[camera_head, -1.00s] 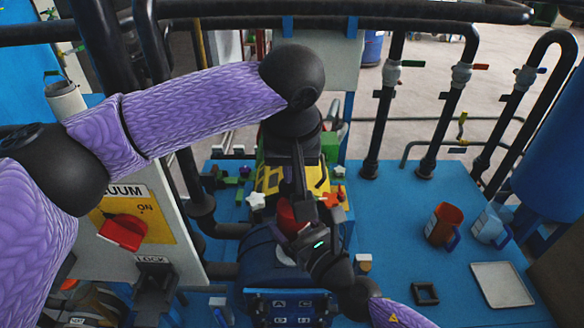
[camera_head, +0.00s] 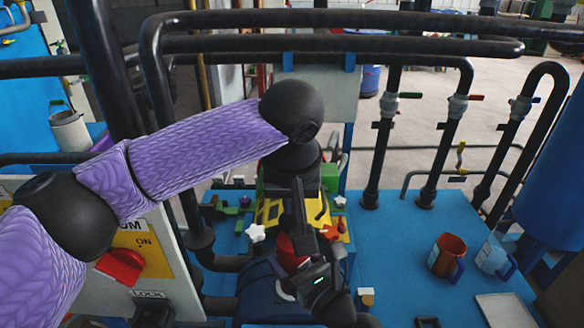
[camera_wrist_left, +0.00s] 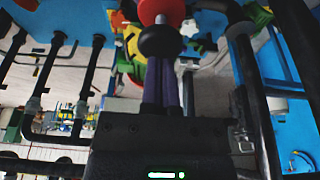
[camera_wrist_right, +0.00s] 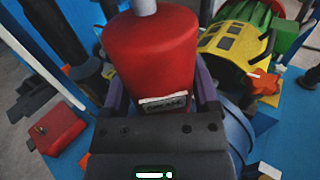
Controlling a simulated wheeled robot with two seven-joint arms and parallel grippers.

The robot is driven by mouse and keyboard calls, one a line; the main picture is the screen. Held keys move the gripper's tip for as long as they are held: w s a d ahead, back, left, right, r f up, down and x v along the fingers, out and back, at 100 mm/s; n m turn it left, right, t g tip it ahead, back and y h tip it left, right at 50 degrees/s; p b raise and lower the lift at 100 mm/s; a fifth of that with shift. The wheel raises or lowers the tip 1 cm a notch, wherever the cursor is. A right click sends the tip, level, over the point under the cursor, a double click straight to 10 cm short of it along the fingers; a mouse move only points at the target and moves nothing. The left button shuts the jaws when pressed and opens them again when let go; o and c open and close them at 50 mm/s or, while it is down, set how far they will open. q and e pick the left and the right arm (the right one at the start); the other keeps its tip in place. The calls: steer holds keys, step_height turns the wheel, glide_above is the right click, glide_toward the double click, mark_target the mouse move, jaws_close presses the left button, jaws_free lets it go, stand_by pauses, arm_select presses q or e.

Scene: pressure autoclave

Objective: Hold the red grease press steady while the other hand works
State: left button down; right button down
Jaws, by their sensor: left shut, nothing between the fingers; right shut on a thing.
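The red grease press (camera_wrist_right: 155,55), with a "GREASE" label and a grey rod on top, stands between the fingers of my right gripper (camera_wrist_right: 160,95), which is shut on it. In the head view the press (camera_head: 288,250) is partly hidden behind my grippers. My right gripper (camera_head: 318,278) reaches it from below in the picture. My left gripper (camera_head: 300,210) points down just above the press. In the left wrist view its fingers (camera_wrist_left: 163,75) are closed together and empty. A black round knob (camera_wrist_left: 160,42) and a red part lie just past its fingertips; whether they touch is unclear.
A yellow and green machine part (camera_head: 270,212) with star knobs stands behind the press. A vacuum panel with a red switch (camera_head: 120,267) is at the left. Black pipes rise behind.

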arm_select(q)
steer(key=v, duration=1.1)
steer(key=shift+w, duration=0.15)
stand_by(0.7)
steer(key=v, duration=0.2)
steer(key=shift+d+r, duration=0.3)
steer(key=shift+r, duration=0.05)
steer(key=x, duration=1.3)
steer(key=shift+s+a+f, duration=0.1)
steer(key=shift+s+f, duration=0.1)
steer(key=shift+s, duration=0.15)
steer(key=shift+f, duration=0.4)
steer(key=shift+f, duration=0.1)
